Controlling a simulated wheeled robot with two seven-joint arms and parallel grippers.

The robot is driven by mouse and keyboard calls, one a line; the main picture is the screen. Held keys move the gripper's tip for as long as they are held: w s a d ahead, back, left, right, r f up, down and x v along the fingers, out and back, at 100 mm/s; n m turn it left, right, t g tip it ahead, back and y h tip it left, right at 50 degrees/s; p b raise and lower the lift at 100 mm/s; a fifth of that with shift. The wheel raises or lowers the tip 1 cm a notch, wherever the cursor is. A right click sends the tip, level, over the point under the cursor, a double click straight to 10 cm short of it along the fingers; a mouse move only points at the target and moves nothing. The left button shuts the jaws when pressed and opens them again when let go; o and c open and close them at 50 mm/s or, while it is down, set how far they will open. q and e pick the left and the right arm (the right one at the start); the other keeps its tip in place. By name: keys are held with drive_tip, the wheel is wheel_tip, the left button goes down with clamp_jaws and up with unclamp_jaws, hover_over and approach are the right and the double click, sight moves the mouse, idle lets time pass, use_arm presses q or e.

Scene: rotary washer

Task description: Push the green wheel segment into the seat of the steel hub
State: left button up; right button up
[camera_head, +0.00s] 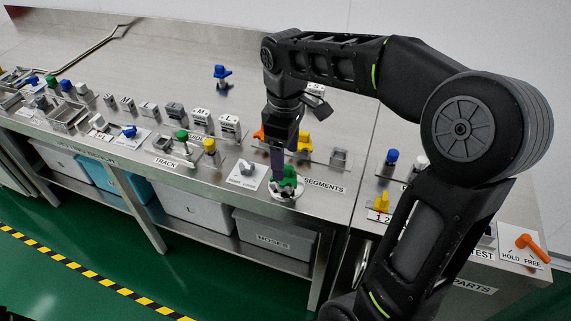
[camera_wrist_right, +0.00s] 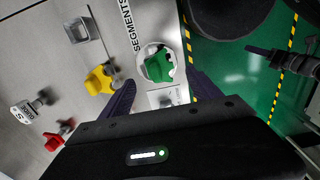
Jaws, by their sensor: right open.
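The green wheel segment (camera_head: 288,178) sits upright at the steel hub (camera_head: 284,191), near the front edge of the bench. In the right wrist view the green segment (camera_wrist_right: 159,67) covers part of the pale round hub (camera_wrist_right: 149,55); whether it is fully in the seat I cannot tell. My right gripper (camera_head: 284,168) points down directly above the segment. In the wrist view its dark fingers stand apart on either side of the segment, with a gap to it. My left gripper does not show clearly in either view.
A yellow segment (camera_head: 304,142) and an orange one (camera_head: 258,133) stand behind the hub, with an empty grey holder (camera_head: 339,157) to the right. A small fixture plate (camera_head: 246,174) and yellow-topped piece (camera_head: 209,146) stand left. The bench behind is mostly clear.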

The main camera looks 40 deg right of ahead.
wheel_tip(320, 180, up, 4)
drive_tip(key=shift+f, duration=0.25)
idle(0.5)
